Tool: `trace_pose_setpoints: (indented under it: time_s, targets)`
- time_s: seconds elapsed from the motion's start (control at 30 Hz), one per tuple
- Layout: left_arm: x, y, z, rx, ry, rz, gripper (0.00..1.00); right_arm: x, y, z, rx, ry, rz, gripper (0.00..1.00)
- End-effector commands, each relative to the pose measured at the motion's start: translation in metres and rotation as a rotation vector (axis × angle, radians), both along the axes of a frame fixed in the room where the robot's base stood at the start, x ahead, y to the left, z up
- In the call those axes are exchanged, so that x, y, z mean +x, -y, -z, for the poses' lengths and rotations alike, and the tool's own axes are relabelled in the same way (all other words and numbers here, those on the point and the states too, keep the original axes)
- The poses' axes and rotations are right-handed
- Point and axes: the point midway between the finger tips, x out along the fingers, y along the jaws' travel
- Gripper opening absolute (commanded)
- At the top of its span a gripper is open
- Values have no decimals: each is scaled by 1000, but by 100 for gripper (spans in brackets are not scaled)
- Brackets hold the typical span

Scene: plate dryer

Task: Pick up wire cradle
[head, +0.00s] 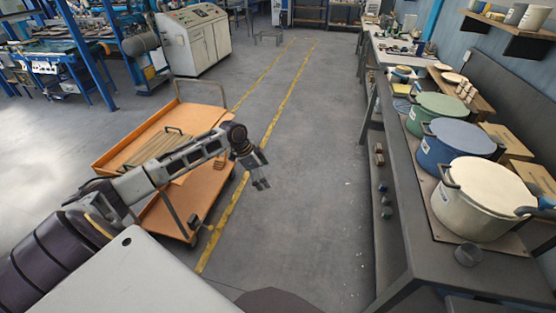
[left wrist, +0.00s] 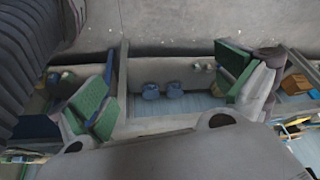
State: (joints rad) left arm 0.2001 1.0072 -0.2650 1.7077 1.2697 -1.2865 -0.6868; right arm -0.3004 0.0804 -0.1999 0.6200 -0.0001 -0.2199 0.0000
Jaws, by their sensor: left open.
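I cannot clearly make out a wire cradle. A small thin grey wire frame (head: 268,37) stands on the floor at the far end of the aisle in the head view; I cannot tell if it is the cradle. My left gripper (head: 262,184) is open and empty over the floor, just right of the orange cart, far from that frame. In the left wrist view its two green-padded fingers (left wrist: 165,88) are spread wide with nothing between them. My right gripper is not in view.
An orange cart (head: 118,150) carrying wooden slats is under my left arm. A long bench (head: 415,215) at right holds a cream pot (head: 470,205), a blue pot (head: 440,150) and a green pot (head: 422,118). The aisle floor (head: 310,170) between them is clear.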

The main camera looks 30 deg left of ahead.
Motion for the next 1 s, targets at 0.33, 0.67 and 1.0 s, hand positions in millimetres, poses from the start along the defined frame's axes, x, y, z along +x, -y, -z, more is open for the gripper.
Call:
trace_pose_setpoints:
  time_s: [0.33, 0.67, 1.0]
  targets:
    - [-2, -39, 151, 18, -12, -336, 100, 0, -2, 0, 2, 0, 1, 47]
    - [-67, -52, 302, 85, -52, -571, 100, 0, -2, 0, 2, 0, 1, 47]
    - [-191, -23, 438, 164, -115, -702, 100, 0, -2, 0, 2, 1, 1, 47]
